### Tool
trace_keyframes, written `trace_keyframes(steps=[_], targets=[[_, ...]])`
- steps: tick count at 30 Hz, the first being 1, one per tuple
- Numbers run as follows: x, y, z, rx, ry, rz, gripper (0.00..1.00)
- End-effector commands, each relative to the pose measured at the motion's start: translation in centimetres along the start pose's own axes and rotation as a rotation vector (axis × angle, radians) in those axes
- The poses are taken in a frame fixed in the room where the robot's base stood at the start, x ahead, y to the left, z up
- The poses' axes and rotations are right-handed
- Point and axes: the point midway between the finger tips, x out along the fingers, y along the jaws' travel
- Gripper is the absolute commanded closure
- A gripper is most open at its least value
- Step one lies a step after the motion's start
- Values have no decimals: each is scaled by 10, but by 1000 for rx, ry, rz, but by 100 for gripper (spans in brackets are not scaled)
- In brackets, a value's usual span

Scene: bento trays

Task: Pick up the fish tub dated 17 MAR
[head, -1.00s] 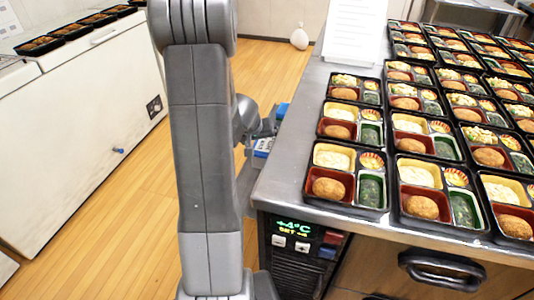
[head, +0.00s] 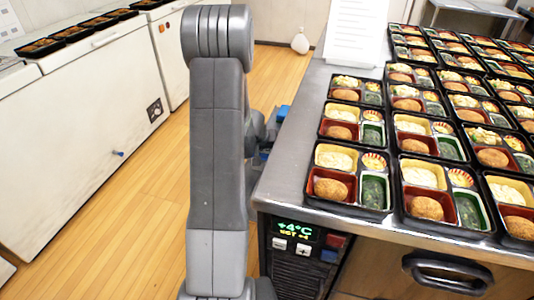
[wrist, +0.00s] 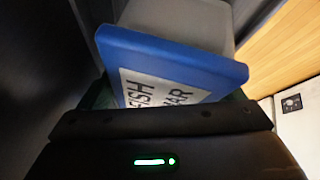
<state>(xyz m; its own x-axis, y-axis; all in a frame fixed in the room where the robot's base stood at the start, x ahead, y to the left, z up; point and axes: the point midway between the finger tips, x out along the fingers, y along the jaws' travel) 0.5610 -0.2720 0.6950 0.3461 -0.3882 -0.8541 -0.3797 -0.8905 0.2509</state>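A tub with a blue lid (wrist: 175,62) and a pale grey body (wrist: 185,18) fills the upper middle of the wrist view, tilted in the picture. Its white label (wrist: 155,90) shows "FISH" and "MAR"; the day number is hidden behind my gripper (wrist: 158,122). My gripper's dark body crosses the bottom of the wrist view, close to the lid. Its fingertips do not show clearly, so I cannot tell if it grips the tub. In the head view my arm hides the gripper; a bit of blue (head: 282,113) shows beside the counter's left edge.
A steel counter (head: 289,150) on the right carries many filled bento trays (head: 347,210). A display below it reads +4°C (head: 297,229). White chest freezers (head: 75,125) stand left, with trays on top. Wooden floor (head: 130,205) lies free between.

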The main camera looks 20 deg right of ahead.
Motion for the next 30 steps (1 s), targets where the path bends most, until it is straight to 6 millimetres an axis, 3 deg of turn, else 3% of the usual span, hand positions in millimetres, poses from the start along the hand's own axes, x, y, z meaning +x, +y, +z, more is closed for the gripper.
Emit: trace_keyframes(steps=[1, 4, 17, 18, 20, 30], targets=[[0, 0, 0, -1, 0, 0, 30], [0, 0, 0, -1, -1, 0, 49], [-2, 0, -1, 0, 0, 0, 50], [-3, -1, -2, 0, 0, 0, 55], [-6, -1, -4, -1, 1, -1, 55], [-52, 11, -29, 1, 3, -1, 55]])
